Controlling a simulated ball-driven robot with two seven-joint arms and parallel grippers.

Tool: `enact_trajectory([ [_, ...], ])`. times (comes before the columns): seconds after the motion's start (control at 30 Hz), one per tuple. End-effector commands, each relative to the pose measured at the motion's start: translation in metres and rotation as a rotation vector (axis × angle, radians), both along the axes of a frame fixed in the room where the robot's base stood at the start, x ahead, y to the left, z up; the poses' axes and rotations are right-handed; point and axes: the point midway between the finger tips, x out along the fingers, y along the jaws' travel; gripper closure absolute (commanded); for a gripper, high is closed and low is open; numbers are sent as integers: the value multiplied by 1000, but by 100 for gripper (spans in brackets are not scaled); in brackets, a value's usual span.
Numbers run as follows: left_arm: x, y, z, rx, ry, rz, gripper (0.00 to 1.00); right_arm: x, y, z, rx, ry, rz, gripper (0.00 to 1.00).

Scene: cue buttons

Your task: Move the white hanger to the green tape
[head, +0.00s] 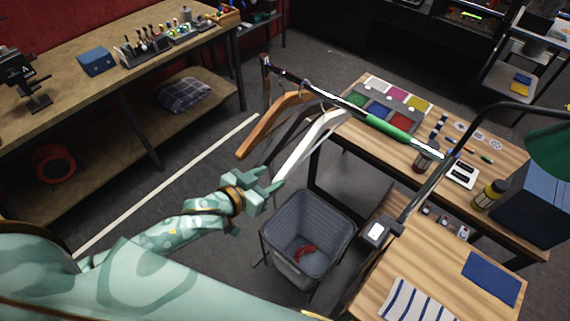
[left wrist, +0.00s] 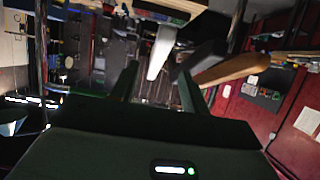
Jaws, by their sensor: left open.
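The white hanger (head: 308,145) hangs from a rail, the last of three hangers and the one closest to the green tape (head: 388,130). The tape is a green band around the rail, to the right of the hanger, with bare rail between them. My left gripper (head: 270,179) is open, close to the lower left end of the white hanger. In the left wrist view the white hanger (left wrist: 161,52) shows ahead of the gap between the fingers (left wrist: 157,88); nothing is gripped. My right gripper is not in view.
A black hanger (head: 284,137) and a wooden hanger (head: 268,125) hang left of the white one. A grey bin (head: 311,225) stands below. A table (head: 500,160) with small items lies behind the rail, and a lamp arm (head: 425,187) stands at right.

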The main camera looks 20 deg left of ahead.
Motion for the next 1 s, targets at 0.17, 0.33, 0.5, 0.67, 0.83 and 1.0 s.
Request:
enact_trajectory([
  [0.17,37,-14,-14,-2,-2,0,55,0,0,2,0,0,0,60],
  [0.33,62,-23,-26,0,-1,0,55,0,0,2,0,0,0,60],
  [0.5,74,-28,-32,-1,0,-1,55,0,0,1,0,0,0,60],
  [0.67,77,-28,-34,0,0,-1,55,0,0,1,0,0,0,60],
  [0.83,77,-28,-34,0,0,-1,57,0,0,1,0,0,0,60],
  [1.0,76,-28,-33,0,0,-1,100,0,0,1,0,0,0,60],
])
